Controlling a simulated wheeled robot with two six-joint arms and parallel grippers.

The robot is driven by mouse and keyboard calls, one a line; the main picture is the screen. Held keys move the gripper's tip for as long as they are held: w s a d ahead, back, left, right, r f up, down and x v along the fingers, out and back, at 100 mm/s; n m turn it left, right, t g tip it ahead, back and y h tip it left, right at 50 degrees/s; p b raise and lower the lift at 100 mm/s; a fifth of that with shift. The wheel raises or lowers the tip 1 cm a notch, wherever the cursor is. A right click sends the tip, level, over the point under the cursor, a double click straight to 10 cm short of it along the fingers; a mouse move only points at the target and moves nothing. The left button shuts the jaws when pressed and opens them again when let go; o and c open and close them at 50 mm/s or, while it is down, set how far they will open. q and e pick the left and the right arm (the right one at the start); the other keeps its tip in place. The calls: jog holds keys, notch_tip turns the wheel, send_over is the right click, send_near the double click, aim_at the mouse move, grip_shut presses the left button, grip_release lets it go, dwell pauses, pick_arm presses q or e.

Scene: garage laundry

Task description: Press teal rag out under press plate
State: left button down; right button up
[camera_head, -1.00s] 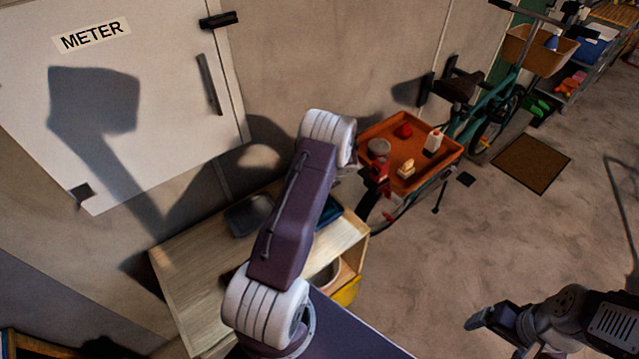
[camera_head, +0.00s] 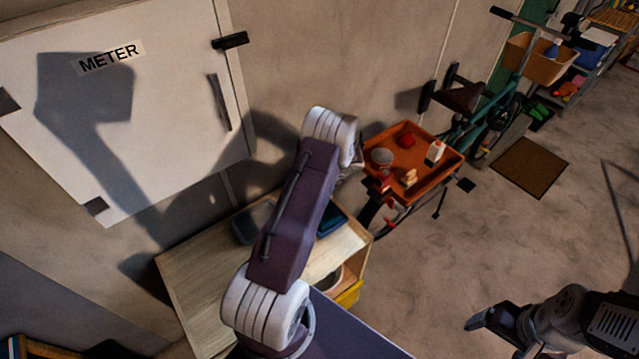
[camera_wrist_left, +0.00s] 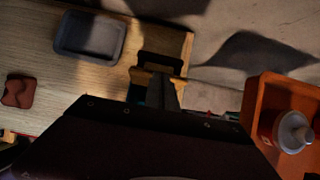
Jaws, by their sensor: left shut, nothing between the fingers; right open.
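I cannot make out a teal rag or a press plate for certain. A dark blue tray-like thing (camera_head: 331,219) lies on the wooden bench (camera_head: 197,287), partly behind my left arm. A sliver of teal shows beside the fingers in the left wrist view, too small to name. My left gripper (camera_wrist_left: 160,88) is shut and empty above the bench's edge; in the head view my arm hides most of it. My right gripper (camera_head: 508,337) is open and empty at the lower right, over the floor and away from the bench.
A grey tray (camera_wrist_left: 90,37) and a red-brown piece (camera_wrist_left: 18,91) lie on the bench. An orange tray (camera_head: 447,177) with bottles and small items sits by a bicycle (camera_head: 485,120). A wall cabinet marked METER (camera_head: 150,120) is behind. The floor at right is mostly clear.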

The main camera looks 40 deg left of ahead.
pick_arm(q)
jog(key=p+v, duration=0.1)
jog(key=v, duration=0.2)
jog(key=a+p+v, duration=0.1)
jog(key=shift+w+d+r+p, duration=0.15)
jog(key=shift+d+r+p, duration=0.15)
jog(key=shift+r, duration=0.35)
pick_arm(e)
jog(key=r, duration=0.4)
jog(key=shift+s+a, duration=0.2)
pick_arm(q)
jog(key=shift+a, duration=0.1)
pick_arm(e)
jog(key=shift+a, duration=0.1)
